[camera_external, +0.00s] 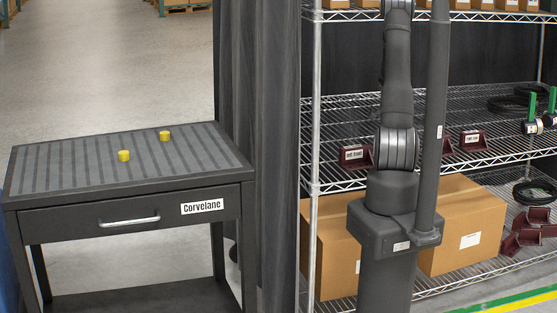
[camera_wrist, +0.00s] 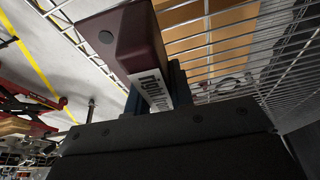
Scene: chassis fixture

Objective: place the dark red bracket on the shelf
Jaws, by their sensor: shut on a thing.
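A dark red bracket (camera_wrist: 128,42) with a white lettered label is close up in the wrist view. My gripper (camera_wrist: 157,92) is shut on it; dark fingers show around its near end. The wire shelf (camera_wrist: 235,62) appears behind and beside the bracket in that view. I cannot tell whether the bracket touches it. In the external view the wire shelf unit (camera_external: 318,105) stands behind my arm. Labelled dark red brackets sit on its middle level, one left of my arm (camera_external: 356,156) and one right (camera_external: 472,140). My gripper is not visible there.
Cardboard boxes (camera_external: 465,240) fill the lower shelf behind my arm. More dark red parts (camera_external: 527,232) lie at lower right, near black coils (camera_external: 535,192). A dark cart (camera_external: 125,195) with two yellow cylinders stands left. Shelf posts (camera_external: 315,200) and wire edges are obstacles.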

